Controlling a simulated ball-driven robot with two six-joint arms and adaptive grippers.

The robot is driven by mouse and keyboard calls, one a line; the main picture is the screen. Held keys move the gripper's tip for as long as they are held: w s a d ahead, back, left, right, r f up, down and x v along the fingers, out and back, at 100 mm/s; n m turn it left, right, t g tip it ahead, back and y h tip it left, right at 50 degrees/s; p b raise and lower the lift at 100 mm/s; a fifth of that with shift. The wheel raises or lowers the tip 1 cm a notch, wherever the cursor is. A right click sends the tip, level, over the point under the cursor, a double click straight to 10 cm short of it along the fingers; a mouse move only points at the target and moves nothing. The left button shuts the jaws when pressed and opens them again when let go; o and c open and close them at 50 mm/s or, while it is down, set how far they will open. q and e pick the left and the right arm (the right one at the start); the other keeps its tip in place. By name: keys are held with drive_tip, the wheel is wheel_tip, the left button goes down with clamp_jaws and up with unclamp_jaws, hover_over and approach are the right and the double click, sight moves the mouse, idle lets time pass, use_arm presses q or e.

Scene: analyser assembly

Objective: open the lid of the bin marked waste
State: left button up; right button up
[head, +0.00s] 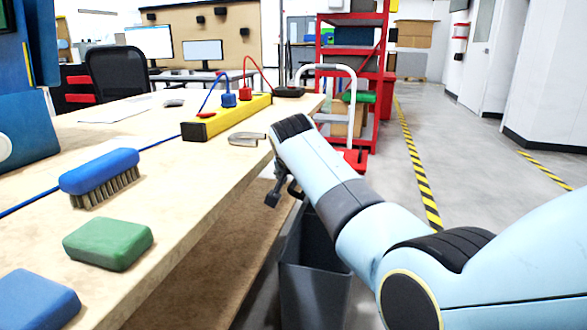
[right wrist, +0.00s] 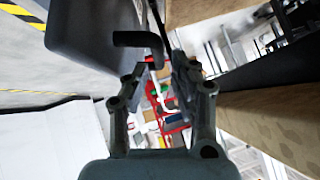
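A dark grey bin (head: 314,295) stands on the floor beside the table's right edge, partly behind my right arm. No waste marking can be read on it. A dark grey body, which looks like the bin, fills the upper left of the right wrist view (right wrist: 92,32). A dark bent bar (right wrist: 138,39), perhaps a lid handle, shows just beyond the fingertips. My right gripper (head: 281,193) hangs above the bin, close to the table edge. In the right wrist view its fingers (right wrist: 157,68) are apart, with nothing clearly between them. My left gripper is out of view.
The wooden table (head: 185,215) holds a blue brush (head: 98,172), a green block (head: 108,243), a blue block (head: 38,300) and a yellow power strip (head: 226,117). A red shelf (head: 381,60) stands behind. The floor at right (head: 470,140) is clear.

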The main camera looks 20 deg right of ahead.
drive_tip(key=v, duration=0.5)
drive_tip(key=shift+s+a+r, duration=0.1)
drive_tip(key=shift+s+r, duration=0.2)
